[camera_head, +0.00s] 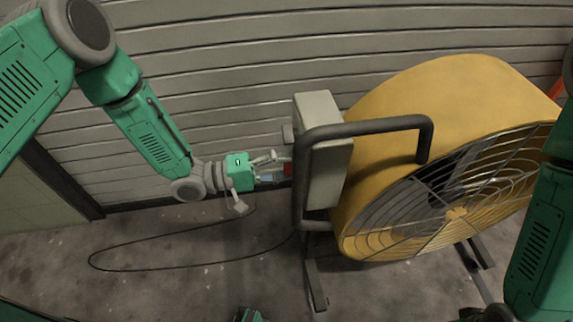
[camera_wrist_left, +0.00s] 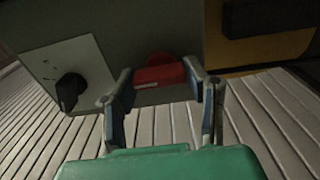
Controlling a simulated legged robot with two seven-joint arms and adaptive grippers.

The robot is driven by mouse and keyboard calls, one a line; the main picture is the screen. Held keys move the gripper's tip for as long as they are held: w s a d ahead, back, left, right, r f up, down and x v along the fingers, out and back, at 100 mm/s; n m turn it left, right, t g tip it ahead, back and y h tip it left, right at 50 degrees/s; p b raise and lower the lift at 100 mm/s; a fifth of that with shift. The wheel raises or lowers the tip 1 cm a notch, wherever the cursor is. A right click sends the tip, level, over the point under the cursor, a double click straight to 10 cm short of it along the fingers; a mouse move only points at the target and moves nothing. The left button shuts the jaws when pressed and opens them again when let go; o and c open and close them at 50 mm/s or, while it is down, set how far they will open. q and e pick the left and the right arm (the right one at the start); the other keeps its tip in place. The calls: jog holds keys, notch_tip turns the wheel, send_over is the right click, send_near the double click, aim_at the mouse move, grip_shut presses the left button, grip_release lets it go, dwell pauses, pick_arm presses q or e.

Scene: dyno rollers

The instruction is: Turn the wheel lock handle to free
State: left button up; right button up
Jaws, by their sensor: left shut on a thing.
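The red handle (camera_wrist_left: 160,75) is on the underside of a grey box and shows between the fingers of my left gripper (camera_wrist_left: 165,92) in the left wrist view. The gripper is shut on it, one finger at each end.
A large yellow drum fan (camera_head: 400,110) with a wire grille stands right of the box. A dark tube frame (camera_head: 375,126) bends around the box. A black knob (camera_wrist_left: 70,90) sits on a pale plate. A thin cable (camera_head: 180,266) lies on the floor. A slatted wall stands behind.

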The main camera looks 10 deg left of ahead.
pick_arm(q)
jog(key=shift+w+a+f, duration=0.15)
jog(key=shift+a, duration=0.1)
jog(key=o, duration=1.2)
jog(key=shift+c, duration=0.2)
jog(key=shift+a, duration=0.1)
jog(key=v, duration=1.2)
